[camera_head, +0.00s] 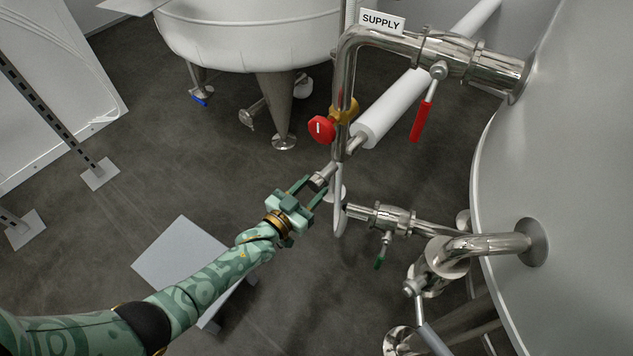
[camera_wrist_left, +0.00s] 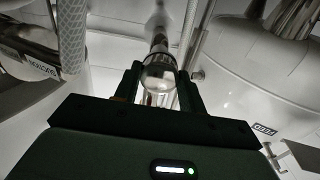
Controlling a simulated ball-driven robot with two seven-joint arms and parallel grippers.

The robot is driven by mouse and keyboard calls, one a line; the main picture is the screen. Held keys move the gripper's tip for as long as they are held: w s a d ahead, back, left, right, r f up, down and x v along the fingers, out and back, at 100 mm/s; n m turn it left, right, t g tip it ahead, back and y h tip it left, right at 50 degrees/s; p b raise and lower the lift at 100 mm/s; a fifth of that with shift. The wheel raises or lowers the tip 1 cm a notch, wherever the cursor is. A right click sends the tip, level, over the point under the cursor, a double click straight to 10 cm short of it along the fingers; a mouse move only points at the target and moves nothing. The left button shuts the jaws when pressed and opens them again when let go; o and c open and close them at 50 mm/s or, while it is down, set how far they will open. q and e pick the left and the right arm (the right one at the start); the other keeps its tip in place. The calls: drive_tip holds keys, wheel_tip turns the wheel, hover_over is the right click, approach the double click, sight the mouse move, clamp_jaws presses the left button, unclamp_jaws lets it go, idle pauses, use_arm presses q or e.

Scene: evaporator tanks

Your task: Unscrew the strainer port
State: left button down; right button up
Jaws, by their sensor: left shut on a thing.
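The strainer port (camera_head: 322,179) is a small shiny metal cylinder branching down and left from the vertical supply pipe. My left gripper (camera_head: 313,187) has its green fingers on either side of the port and is shut on it. In the left wrist view the port (camera_wrist_left: 160,78) shows as a bright metal cylinder between the two fingers of the left gripper (camera_wrist_left: 160,92). The port lines up with the pipe branch behind it; I cannot tell whether it is still threaded on. My right gripper is not in view.
A red valve knob (camera_head: 321,129) sits just above the port. A red-handled valve (camera_head: 422,120) is on the pipe marked by the SUPPLY sign (camera_head: 382,21). A green-handled valve (camera_head: 381,250) is at lower right. A large tank (camera_head: 565,180) fills the right side.

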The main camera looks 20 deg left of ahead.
use_arm(q)
drive_tip(key=shift+d+r, duration=0.1)
drive_tip(key=n, duration=0.4)
drive_tip(key=shift+n, duration=0.7)
